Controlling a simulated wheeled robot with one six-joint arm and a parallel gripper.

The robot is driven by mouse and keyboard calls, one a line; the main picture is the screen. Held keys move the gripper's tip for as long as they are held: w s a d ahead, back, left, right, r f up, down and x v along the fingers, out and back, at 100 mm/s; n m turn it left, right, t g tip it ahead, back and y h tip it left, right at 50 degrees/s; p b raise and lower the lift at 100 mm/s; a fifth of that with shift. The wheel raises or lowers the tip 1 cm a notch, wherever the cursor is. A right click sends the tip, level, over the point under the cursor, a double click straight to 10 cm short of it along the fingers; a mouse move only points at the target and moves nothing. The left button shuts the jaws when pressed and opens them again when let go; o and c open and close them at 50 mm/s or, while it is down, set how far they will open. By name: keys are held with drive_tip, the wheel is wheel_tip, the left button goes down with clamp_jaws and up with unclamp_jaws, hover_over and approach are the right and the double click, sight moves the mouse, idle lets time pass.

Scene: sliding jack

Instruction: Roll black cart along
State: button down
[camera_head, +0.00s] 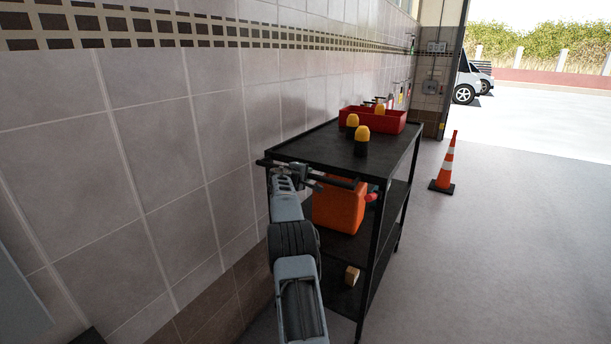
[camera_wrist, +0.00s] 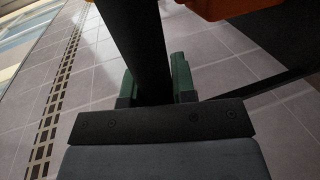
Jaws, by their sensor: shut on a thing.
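The black cart (camera_head: 299,146) stands along the tiled wall, with a top shelf and lower shelves on thin black posts. Its near end has a black handle bar (camera_head: 338,182). My gripper (camera_head: 305,179) is at that near end and is shut on the handle bar. In the wrist view the black bar (camera_wrist: 141,50) runs between the two green fingers of my gripper (camera_wrist: 154,86). The exact contact is partly hidden in the head view by my wrist.
On the cart are a red bin (camera_head: 388,122), yellow-and-black bottles (camera_head: 362,141), an orange canister (camera_head: 339,207) and a small wooden block (camera_head: 352,275). The tiled wall (camera_head: 150,150) is close on the left. An orange cone (camera_head: 446,166) stands to the right; the floor there is open.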

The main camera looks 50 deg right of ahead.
drive_tip(key=c, duration=0.9)
unclamp_jaws()
drive_tip(key=shift+c, duration=0.2)
drive_tip(key=b+v, duration=0.4)
drive_tip(key=v, duration=0.9)
drive_tip(key=shift+a, duration=0.35)
drive_tip(key=shift+r, duration=0.1)
